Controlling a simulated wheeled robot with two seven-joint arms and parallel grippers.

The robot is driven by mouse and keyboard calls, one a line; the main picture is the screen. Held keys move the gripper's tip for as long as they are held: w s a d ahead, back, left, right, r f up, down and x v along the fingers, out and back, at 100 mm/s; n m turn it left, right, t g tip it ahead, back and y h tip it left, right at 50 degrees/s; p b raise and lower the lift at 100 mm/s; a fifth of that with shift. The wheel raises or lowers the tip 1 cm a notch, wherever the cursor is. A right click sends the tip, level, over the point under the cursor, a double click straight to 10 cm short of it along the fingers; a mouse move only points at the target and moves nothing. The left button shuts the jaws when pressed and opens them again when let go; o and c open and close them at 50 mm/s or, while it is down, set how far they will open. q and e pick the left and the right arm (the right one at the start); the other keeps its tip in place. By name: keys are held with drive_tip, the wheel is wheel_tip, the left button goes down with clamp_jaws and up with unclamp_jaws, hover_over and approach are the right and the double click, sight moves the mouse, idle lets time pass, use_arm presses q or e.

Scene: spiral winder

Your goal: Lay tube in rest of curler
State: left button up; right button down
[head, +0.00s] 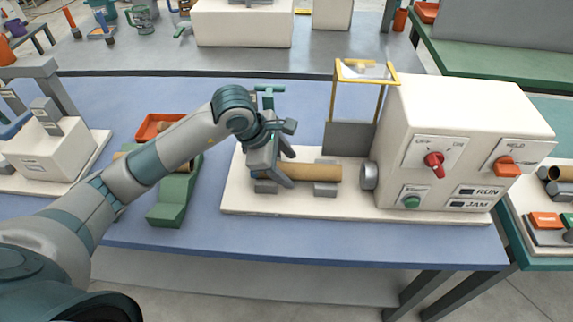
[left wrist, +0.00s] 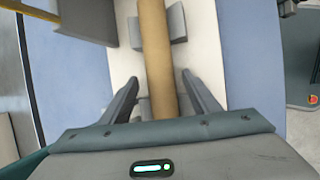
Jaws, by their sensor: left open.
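A brown cardboard tube (head: 301,172) lies level along the cream base of the curler (head: 455,125), across its grey rests (head: 326,190). Its right end points at the round grey chuck (head: 369,175), with a small gap between them. My left gripper (head: 278,172) is at the tube's left part. In the left wrist view the tube (left wrist: 158,60) runs between the two spread fingers (left wrist: 160,98), with room on both sides, so the gripper is open. The tube's left end is partly hidden by the gripper. My right gripper is not in view.
A yellow-framed guard (head: 367,72) stands raised behind the chuck. A green rack (head: 172,200) and an orange tray (head: 150,126) are left of the curler, partly behind my arm. A grey-white machine (head: 45,155) is at far left. The blue table (head: 320,238) is clear in front.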

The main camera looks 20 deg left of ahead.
use_arm(q)
drive_tip(key=shift+s+a+r, duration=0.15)
drive_tip(key=shift+a+r, duration=0.05)
drive_tip(key=shift+r, duration=0.3)
drive_tip(key=b+v, duration=0.2)
drive_tip(key=v, duration=1.4)
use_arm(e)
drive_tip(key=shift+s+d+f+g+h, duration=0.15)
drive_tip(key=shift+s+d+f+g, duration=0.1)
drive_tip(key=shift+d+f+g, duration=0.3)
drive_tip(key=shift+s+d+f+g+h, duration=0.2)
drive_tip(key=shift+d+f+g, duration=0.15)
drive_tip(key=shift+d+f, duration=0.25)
use_arm(q)
drive_tip(key=shift+s+r, duration=0.1)
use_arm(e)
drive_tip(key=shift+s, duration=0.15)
use_arm(q)
wheel_tip(320, 180, up, 7)
drive_tip(key=p, duration=0.3)
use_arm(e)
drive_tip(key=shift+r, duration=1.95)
